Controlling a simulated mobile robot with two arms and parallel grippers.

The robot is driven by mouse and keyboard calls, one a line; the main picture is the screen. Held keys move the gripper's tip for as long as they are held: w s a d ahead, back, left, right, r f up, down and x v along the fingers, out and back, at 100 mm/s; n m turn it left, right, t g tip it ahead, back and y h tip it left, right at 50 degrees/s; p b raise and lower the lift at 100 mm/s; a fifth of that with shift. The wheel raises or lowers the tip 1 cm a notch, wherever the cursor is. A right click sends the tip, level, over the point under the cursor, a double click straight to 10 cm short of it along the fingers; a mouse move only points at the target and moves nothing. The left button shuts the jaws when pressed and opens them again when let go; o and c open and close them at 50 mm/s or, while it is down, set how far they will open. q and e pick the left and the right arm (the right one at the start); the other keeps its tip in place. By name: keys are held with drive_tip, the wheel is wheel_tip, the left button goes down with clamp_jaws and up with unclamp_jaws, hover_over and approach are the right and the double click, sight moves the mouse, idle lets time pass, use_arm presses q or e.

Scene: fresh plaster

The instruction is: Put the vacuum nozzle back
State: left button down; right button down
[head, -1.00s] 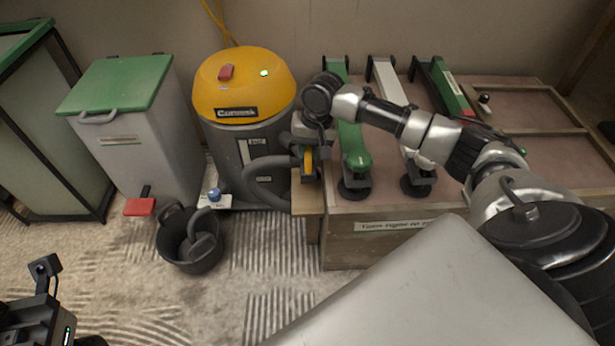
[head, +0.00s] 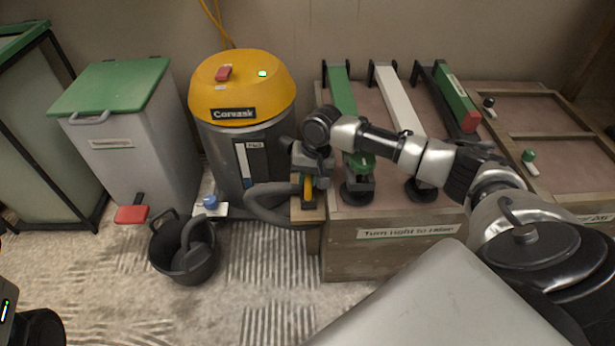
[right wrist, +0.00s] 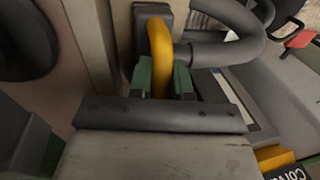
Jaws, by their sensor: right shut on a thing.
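The vacuum nozzle is a dark grey piece with a yellow handle (head: 308,187) at the end of a grey hose (head: 262,203). It is at the small wooden ledge (head: 310,214) on the bench's left end; I cannot tell whether it rests there. My right gripper (head: 308,176) is above it. In the right wrist view its green-padded fingers (right wrist: 162,78) are shut on the yellow handle (right wrist: 160,50), with the hose (right wrist: 225,50) leading off to the right. The vacuum (head: 240,90), with a yellow lid and grey body, stands left of the ledge. My left gripper is not in view.
The wooden bench (head: 345,258) carries green and white bars with dark round feet. A black bucket (head: 185,262) stands on the floor. A grey bin with a green lid (head: 110,85) and red pedal (head: 131,214) is at the left. Open floor lies in front.

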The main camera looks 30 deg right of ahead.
drive_tip(key=c, duration=1.1)
unclamp_jaws()
drive_tip(key=shift+f, duration=0.1)
drive_tip(key=shift+o, duration=0.2)
